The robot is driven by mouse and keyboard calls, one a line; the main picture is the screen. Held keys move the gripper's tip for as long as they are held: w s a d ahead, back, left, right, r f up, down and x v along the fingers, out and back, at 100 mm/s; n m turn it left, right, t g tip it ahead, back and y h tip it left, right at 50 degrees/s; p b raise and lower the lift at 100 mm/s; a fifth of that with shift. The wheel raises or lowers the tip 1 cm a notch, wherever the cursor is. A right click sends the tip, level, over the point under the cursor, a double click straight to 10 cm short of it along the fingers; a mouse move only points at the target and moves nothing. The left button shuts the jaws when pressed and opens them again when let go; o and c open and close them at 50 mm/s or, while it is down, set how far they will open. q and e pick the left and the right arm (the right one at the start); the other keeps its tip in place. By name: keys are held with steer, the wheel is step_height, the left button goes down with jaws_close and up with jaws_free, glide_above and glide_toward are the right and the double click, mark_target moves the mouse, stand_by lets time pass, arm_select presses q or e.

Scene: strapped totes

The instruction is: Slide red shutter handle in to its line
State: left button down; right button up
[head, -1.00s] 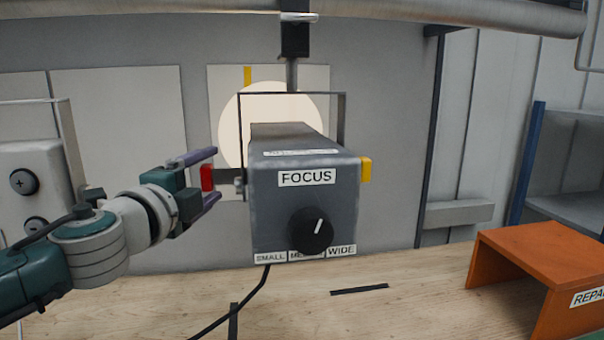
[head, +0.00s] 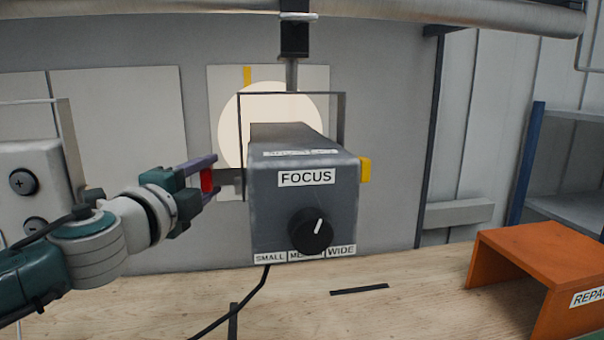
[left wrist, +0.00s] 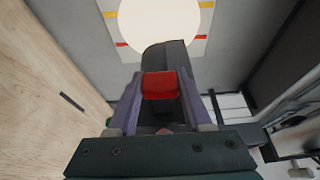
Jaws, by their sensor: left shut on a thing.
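The red shutter handle (head: 207,180) sticks out from the left side of the grey lamp housing (head: 304,210) marked FOCUS. My left gripper (head: 207,179) is shut on the red handle, with a finger on either side. The left wrist view shows the red handle (left wrist: 160,86) between the two purple fingers. A round light spot (head: 270,125) falls on a pale panel (head: 318,80) behind the lamp. The left wrist view shows yellow and red marks beside the spot (left wrist: 160,20). The handle's own line cannot be made out. My right gripper is not in view.
A yellow handle (head: 364,170) is on the lamp's right side. A black knob (head: 310,231) is on its front. A black cable (head: 238,309) runs over the wooden bench (head: 400,290). An orange stand (head: 520,255) is at right.

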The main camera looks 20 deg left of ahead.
mark_target(230, 177)
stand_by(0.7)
arm_select(q)
steer(key=shift+w+d, duration=0.5)
steer(key=shift+d, duration=0.35)
steer(key=shift+w+d, duration=0.5)
steer(key=shift+d, duration=0.3)
steer(key=shift+c, duration=1.6)
jaws_free()
steer(key=shift+s, duration=0.1)
steer(key=s+d+b, duration=0.1)
steer(key=s, duration=0.8)
steer(key=shift+s+d, duration=0.25)
steer(key=shift+s, duration=0.1)
